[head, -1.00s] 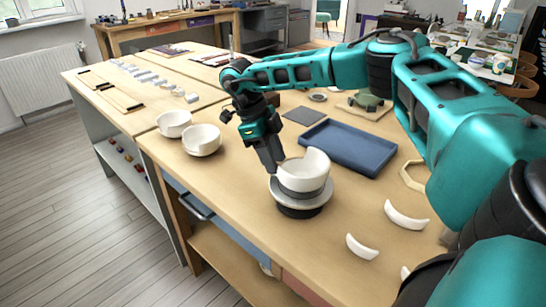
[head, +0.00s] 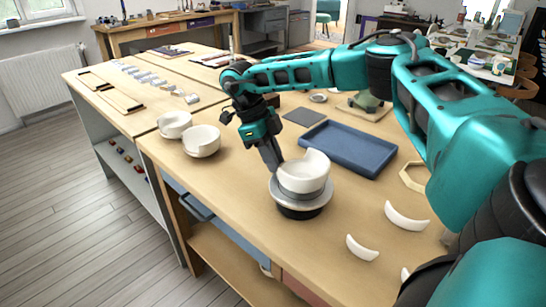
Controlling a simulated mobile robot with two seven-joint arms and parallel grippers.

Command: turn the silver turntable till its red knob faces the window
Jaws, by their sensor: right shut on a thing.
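The silver turntable (head: 318,203) stands on the near bench on a dark base. A white bowl (head: 303,178) with a broken, uneven rim sits upright on it, on a grey ring. My right gripper (head: 273,166) reaches down at the turntable's left side, close against the bowl. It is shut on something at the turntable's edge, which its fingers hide. The red knob is not visible; it may be behind those fingers, but I cannot tell. My left gripper is not in view. A window (head: 45,5) is at the top left.
A blue tray (head: 347,150) lies behind the turntable. White shards (head: 405,216) lie to its right and front. Two white bowls (head: 202,141) stand to the left. The bench is clear left of the turntable, up to its front edge.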

